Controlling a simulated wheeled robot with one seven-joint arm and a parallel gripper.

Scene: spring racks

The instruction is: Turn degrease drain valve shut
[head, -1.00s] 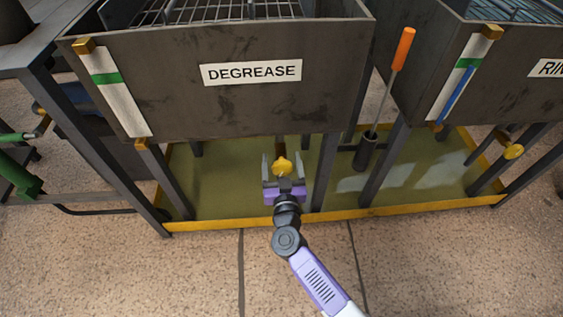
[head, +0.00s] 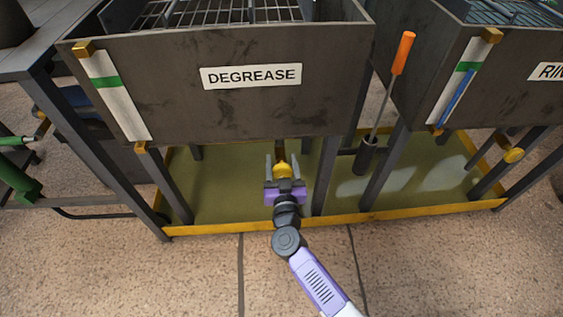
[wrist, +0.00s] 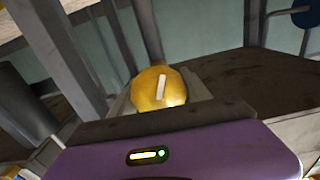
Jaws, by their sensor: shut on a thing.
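The degrease tank (head: 165,95) is a dark, stained box with a white DEGREASE label (head: 251,76) on its front. Its yellow drain valve knob (head: 282,169) sits below the tank, under the label. My gripper (head: 283,172) is at the knob, with one finger on each side, shut on it. In the wrist view the round yellow knob (wrist: 150,90) fills the space between the fingers and has a white bar mark on its face. The valve's pipe is mostly hidden behind the knob.
A yellow-edged drip tray (head: 225,227) lies under the tanks. Dark frame legs (head: 325,172) stand close beside my gripper. An orange-handled tool (head: 403,52) stands in a holder to the right. The rinse tank's yellow knob (head: 513,155) is further right.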

